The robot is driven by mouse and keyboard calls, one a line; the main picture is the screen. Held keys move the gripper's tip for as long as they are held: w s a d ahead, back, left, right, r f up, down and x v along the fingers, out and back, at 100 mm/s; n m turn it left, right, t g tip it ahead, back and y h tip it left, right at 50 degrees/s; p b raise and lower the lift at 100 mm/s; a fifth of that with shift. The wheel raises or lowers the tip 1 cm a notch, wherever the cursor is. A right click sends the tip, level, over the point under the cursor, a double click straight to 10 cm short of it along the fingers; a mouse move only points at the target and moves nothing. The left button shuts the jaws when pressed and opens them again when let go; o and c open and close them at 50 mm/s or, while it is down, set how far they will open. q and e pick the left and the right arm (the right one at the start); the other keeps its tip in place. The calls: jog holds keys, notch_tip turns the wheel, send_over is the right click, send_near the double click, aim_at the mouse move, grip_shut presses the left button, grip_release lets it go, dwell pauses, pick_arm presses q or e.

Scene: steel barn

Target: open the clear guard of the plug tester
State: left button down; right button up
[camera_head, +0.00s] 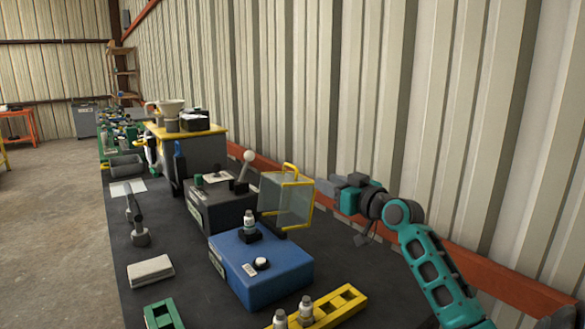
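The plug tester is a blue box (262,268) on the dark bench, with a dark round knob with a pale top on its upper face. A white-and-metal plug (249,222) stands upright in a dark seat on it. The clear guard (284,203), with yellow edges and a yellow handle on top, stands raised at the back right of the box; the plug is uncovered in front of it. My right gripper (330,187) is just right of the guard's upper edge, with no clear contact; its finger gap cannot be made out. My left gripper is out of view.
A yellow rack (344,303) with white plugs is at the front, a green rack (163,314) at front left. A grey lever box (222,208) stands behind the tester. A pale block (150,270) lies left. The corrugated wall (450,120) is close behind my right arm.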

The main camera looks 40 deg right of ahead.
aim_at(297, 169)
jog(key=w, duration=0.4)
jog(key=w+d, duration=0.1)
jog(key=w, duration=0.3)
jog(key=w+p, duration=0.1)
jog(key=w, duration=0.3)
jog(key=shift+w+d, duration=0.1)
jog(key=shift+d, duration=0.05)
jog(key=shift+c, duration=0.4)
grip_shut()
